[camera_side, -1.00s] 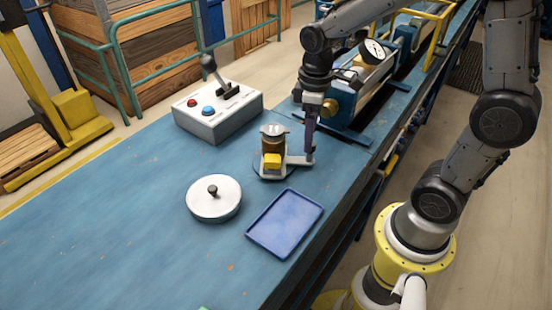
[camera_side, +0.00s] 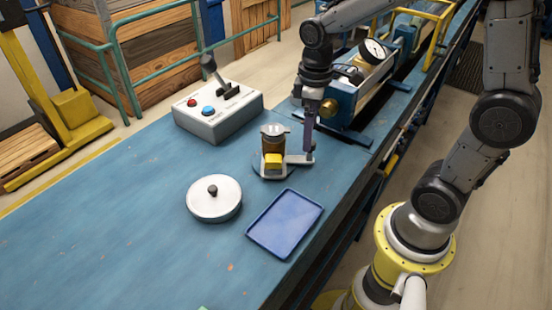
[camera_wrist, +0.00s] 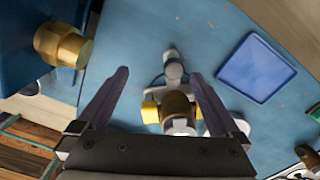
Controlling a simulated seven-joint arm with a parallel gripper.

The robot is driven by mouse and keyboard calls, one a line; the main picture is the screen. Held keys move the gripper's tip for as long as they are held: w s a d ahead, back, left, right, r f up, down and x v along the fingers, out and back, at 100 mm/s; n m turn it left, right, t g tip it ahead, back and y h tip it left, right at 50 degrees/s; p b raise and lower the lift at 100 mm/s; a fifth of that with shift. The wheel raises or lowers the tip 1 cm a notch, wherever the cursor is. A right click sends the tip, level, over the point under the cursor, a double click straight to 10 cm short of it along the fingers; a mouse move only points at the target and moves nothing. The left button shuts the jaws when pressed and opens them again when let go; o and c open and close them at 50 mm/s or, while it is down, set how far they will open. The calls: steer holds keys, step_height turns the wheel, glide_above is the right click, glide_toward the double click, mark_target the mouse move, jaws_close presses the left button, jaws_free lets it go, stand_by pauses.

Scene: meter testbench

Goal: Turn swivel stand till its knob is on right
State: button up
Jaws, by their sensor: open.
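The swivel stand (camera_side: 272,170) is a low grey base on the blue bench, carrying a brown jar with a grey top and a yellow block on its near side. Its flat arm (camera_side: 299,160) points to the right in the side view. In the wrist view the arm and its rounded knob (camera_wrist: 173,70) point up from the jar (camera_wrist: 178,106). My gripper (camera_side: 308,151) is over the arm's outer end. In the wrist view my gripper (camera_wrist: 158,72) is open, its fingers on either side of the knob and apart from it. Knob height relative to the fingertips is unclear.
A blue tray (camera_side: 284,223) lies in front of the stand. A round white lidded pot (camera_side: 213,199) stands to the left. A control box (camera_side: 218,116) with a lever and buttons is behind. A meter rig (camera_side: 350,95) with a gauge stands behind my gripper. The bench's left front is clear.

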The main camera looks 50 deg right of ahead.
steer(key=shift+r, duration=2.4)
steer(key=n, duration=0.1)
steer(key=r+n, duration=0.1)
steer(key=n, duration=0.1)
steer(key=shift+s+a+r+n, duration=0.2)
steer(key=shift+s+a+n, duration=0.1)
steer(key=shift+a+n, duration=0.1)
steer(key=n, duration=0.2)
steer(key=r+n, duration=0.1)
steer(key=shift+s+a, duration=0.25)
steer(key=shift+s, duration=0.05)
steer(key=shift+f, duration=2.85)
steer(key=shift+f, duration=1.15)
steer(key=c, duration=0.4)
